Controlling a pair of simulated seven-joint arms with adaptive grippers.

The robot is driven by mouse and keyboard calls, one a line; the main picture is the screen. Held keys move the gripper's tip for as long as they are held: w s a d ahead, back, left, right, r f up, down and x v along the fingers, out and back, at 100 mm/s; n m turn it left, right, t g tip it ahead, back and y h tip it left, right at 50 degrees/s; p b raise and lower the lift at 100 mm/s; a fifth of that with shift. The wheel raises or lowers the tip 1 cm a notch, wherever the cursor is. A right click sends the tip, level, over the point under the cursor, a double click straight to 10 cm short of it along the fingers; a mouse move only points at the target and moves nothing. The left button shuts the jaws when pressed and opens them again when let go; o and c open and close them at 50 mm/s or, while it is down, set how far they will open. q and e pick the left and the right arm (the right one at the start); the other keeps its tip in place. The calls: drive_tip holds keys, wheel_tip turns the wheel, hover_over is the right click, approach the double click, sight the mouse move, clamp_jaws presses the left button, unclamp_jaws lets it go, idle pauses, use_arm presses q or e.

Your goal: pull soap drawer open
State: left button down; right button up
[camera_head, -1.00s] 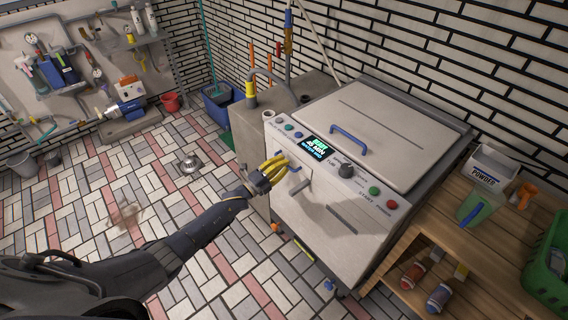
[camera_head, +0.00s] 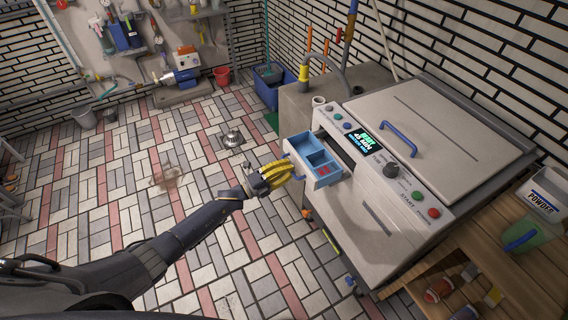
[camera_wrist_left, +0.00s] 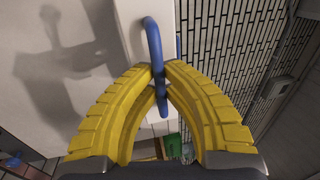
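The soap drawer (camera_head: 313,160) is pulled out from the upper left of the washing machine's front in the head view. Its light blue compartments show from above, with something red in one of them. My left gripper (camera_head: 289,174) is at the drawer's front. In the left wrist view its yellow fingers (camera_wrist_left: 160,82) come together around the blue drawer handle (camera_wrist_left: 154,48), seen against the pale drawer front (camera_wrist_left: 132,25). The fingertips meet at the handle. My right gripper is in neither view.
The washing machine (camera_head: 425,140) has a lit display and coloured buttons (camera_head: 433,212) above the drawer. A wooden shelf (camera_head: 480,250) with a powder box (camera_head: 541,197) stands to its right. The tiled floor (camera_head: 200,190) left of the machine is mostly clear.

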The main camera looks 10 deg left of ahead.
use_arm(q)
drive_tip(key=shift+s+a, duration=0.1)
drive_tip(key=shift+a, duration=0.1)
drive_tip(key=c, duration=1.5)
unclamp_jaws()
drive_tip(key=v, duration=1.2)
